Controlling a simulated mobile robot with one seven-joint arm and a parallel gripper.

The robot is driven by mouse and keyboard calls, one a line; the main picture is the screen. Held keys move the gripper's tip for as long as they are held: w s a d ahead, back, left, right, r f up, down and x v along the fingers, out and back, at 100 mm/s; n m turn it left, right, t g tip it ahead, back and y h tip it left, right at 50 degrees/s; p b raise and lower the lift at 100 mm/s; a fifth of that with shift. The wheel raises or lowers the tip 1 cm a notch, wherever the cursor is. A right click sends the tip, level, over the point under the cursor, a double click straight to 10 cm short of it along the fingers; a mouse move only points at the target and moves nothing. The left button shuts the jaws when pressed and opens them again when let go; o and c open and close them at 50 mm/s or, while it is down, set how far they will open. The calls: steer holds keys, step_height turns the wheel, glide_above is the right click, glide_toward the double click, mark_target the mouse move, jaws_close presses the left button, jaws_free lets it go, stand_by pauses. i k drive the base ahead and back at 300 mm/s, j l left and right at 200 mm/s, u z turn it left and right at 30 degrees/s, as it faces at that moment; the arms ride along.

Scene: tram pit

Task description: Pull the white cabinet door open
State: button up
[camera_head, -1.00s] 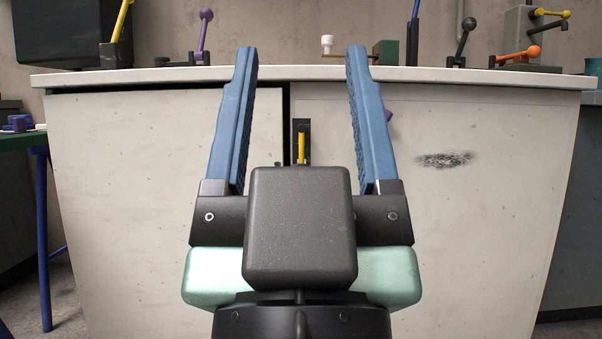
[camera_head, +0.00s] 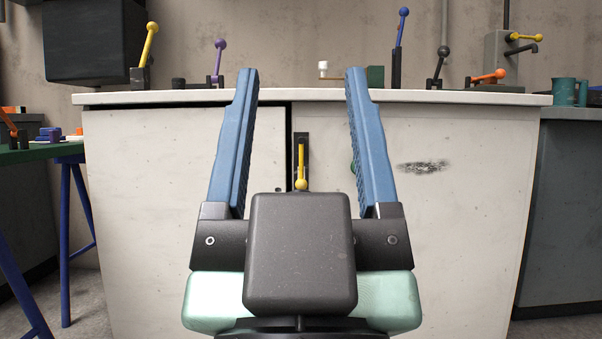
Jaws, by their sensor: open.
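The white cabinet stands straight ahead, with a left panel (camera_head: 150,200) and a right panel (camera_head: 450,215) that bears a dark scuff. A dark vertical gap runs between the panels. On the right panel beside the gap is a dark plate with a yellow ball-ended handle (camera_head: 301,168). Both panels look shut. My gripper (camera_head: 301,85) is open, its two blue fingers pointing up in the picture, spread on either side of the handle. Nothing is between the fingertips that I can see held. The gripper body hides the cabinet below the handle.
Levers with purple (camera_head: 219,62), blue (camera_head: 400,40) and orange (camera_head: 488,77) parts stand on the white countertop (camera_head: 330,96). A green table (camera_head: 35,153) with blue legs is at the left. A teal mug (camera_head: 567,91) sits at the right. Some bare floor shows at the lower left.

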mark_target(149, 171)
steer(key=i+j, duration=0.2)
steer(key=i, duration=0.3)
steer(key=i+j, duration=0.15)
steer(key=i, duration=0.35)
